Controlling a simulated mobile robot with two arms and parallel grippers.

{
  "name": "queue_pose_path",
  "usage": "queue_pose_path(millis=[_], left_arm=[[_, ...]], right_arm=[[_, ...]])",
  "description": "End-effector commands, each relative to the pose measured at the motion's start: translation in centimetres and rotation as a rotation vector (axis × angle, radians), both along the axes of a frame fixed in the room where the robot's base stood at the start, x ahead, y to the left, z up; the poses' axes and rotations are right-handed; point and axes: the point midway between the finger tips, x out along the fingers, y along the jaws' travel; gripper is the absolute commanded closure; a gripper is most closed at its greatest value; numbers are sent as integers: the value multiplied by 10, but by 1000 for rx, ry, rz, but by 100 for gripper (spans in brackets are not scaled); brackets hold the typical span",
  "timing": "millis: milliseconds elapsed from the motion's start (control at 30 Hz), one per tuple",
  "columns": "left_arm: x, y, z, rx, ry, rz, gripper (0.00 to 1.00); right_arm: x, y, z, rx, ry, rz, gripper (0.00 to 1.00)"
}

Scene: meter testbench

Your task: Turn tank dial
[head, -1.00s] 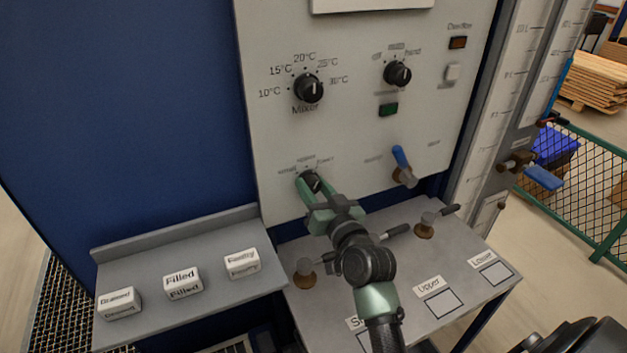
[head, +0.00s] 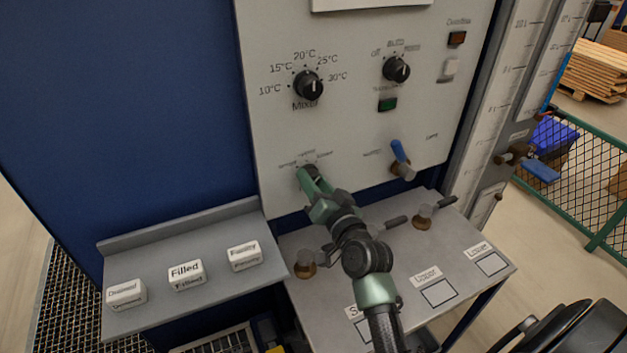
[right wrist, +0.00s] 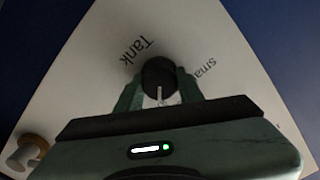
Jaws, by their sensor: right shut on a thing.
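The tank dial (right wrist: 159,74) is a round black knob with a white pointer line, on the grey panel under the mixer dial. In the head view the tank dial (head: 311,171) shows just above my gripper's tips and is partly covered. My right gripper (head: 309,178) reaches up to it from below. In the right wrist view my right gripper (right wrist: 160,92) has one green finger on each side of the knob and is shut on it. The labels around the dial are small; "Tank" reads clearly in the wrist view. My left gripper is not in view.
The mixer dial (head: 308,86) and a second black dial (head: 396,69) sit above. A blue-handled valve (head: 400,157) is to the right. Below, metal valves (head: 305,263) stand on a grey shelf (head: 400,260). Labelled white blocks (head: 186,275) stand on the left ledge (head: 150,318).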

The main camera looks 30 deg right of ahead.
Motion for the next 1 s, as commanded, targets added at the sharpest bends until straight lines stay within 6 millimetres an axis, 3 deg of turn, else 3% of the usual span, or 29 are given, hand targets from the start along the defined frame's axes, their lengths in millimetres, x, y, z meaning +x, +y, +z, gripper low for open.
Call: queue_pose_path(millis=[100, 133, 200, 567, 1000], left_arm=[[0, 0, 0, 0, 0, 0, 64], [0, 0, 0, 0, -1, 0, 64], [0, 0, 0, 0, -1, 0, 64], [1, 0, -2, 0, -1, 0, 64], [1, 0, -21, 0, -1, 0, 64]], right_arm=[[0, 0, 1, 3, -2, 0, 100], [0, 0, 1, 3, -2, 0, 57], [0, 0, 1, 3, -2, 0, 41], [-3, 0, -1, 1, 0, 0, 41], [-69, 4, -2, 0, 0, 0, 41]])
